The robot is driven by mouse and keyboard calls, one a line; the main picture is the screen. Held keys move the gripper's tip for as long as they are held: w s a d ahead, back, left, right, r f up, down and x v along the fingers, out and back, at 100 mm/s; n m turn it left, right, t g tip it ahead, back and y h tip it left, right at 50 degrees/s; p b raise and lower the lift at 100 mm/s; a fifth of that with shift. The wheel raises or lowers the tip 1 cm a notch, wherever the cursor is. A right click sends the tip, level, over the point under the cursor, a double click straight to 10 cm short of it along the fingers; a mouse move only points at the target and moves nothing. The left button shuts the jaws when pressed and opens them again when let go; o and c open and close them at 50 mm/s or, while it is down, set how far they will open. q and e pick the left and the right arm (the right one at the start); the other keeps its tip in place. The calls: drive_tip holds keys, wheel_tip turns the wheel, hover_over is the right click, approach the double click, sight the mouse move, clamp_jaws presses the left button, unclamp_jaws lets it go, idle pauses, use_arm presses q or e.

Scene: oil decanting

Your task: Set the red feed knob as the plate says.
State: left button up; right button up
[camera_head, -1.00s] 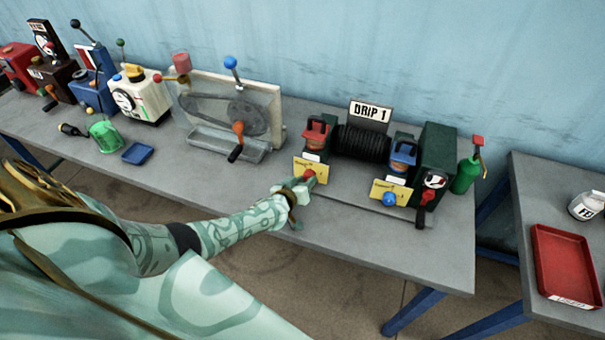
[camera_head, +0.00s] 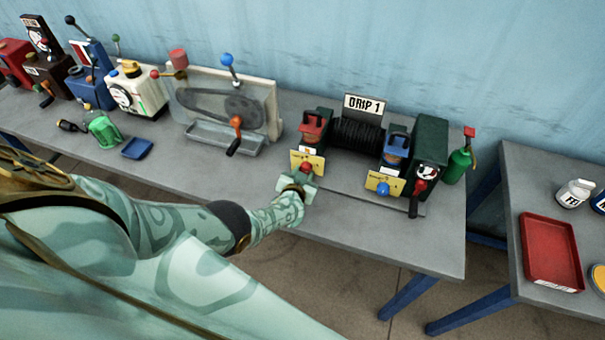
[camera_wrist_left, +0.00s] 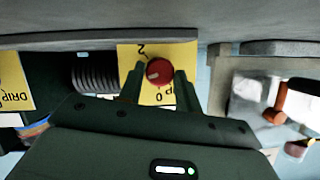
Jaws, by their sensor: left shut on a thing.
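The red feed knob (camera_head: 306,167) sits on the front of a yellow dial plate (camera_head: 297,160) below the left, red-topped oiler (camera_head: 312,128). In the left wrist view the red knob (camera_wrist_left: 159,71) lies between the two fingers of my left gripper (camera_wrist_left: 160,85), which is shut on it. Parts of printed marks, including a 2 and a 0, show on the yellow dial plate (camera_wrist_left: 130,62). A plate reading "DRIP 1" (camera_head: 365,104) stands behind the machine. My left gripper (camera_head: 304,178) also shows in the head view. My right gripper is not in view.
A blue knob (camera_head: 383,188) with its own yellow plate (camera_head: 385,182) is to the right, beside a dark crank handle (camera_head: 413,205). A belt machine (camera_head: 225,105) stands to the left. A red tray (camera_head: 549,252) lies on the right table.

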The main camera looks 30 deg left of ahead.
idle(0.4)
use_arm(q)
drive_tip(key=o, duration=0.7)
drive_tip(key=p+v, duration=0.6)
drive_tip(key=v, duration=0.1)
drive_tip(key=shift+w+r+p, duration=0.15)
drive_tip(key=shift+r+p, duration=0.15)
drive_tip(key=shift+r, duration=0.05)
drive_tip(key=p+v, duration=0.5)
drive_tip(key=v, duration=0.4)
drive_tip(key=shift+s+f, duration=0.3)
drive_tip(key=shift+f, duration=0.05)
drive_tip(key=shift+d, duration=0.1)
